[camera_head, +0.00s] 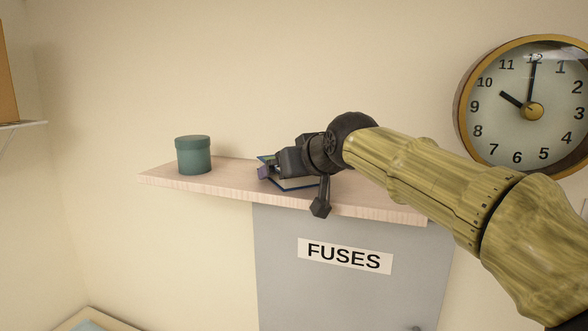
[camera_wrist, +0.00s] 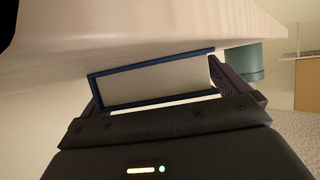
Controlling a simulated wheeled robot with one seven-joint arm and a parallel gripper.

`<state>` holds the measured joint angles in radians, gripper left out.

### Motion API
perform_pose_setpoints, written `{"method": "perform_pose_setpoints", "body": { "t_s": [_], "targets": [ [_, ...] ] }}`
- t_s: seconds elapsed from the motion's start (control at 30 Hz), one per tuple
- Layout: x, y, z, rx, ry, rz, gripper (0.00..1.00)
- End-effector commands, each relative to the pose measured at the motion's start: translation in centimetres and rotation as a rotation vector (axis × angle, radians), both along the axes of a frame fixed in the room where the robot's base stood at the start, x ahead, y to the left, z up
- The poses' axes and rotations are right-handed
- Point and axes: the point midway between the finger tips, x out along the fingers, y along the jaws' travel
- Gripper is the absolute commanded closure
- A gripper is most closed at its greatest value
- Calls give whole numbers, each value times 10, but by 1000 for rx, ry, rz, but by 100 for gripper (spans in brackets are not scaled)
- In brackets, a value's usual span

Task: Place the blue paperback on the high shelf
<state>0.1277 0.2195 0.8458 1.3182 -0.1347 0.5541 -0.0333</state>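The blue paperback (camera_head: 297,184) is at the high shelf (camera_head: 225,184), lying flat over its middle part. It has a blue cover and pale pages, and my gripper hides part of it in the head view. In the wrist view the book (camera_wrist: 160,80) sits between my two fingers, its page end facing the camera. My gripper (camera_head: 268,170) looks shut on the book, one finger at each side edge; the fingers also show in the wrist view (camera_wrist: 165,88).
A green lidded canister (camera_head: 194,156) stands on the shelf to the left of the book, with clear shelf between. A round wall clock (camera_head: 530,105) hangs at the upper right. A grey fuse cabinet (camera_head: 350,285) is below the shelf.

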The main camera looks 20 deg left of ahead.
Motion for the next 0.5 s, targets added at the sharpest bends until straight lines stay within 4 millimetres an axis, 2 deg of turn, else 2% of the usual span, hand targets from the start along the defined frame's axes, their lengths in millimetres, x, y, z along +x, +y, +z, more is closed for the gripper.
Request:
{"method": "perform_pose_setpoints", "body": {
  "t_s": [0.27,0.5],
  "targets": [
    [-2,-3,3,0,-2,-3,0],
    [-24,-23,14,1,-4,-7,0]
  ]
}}
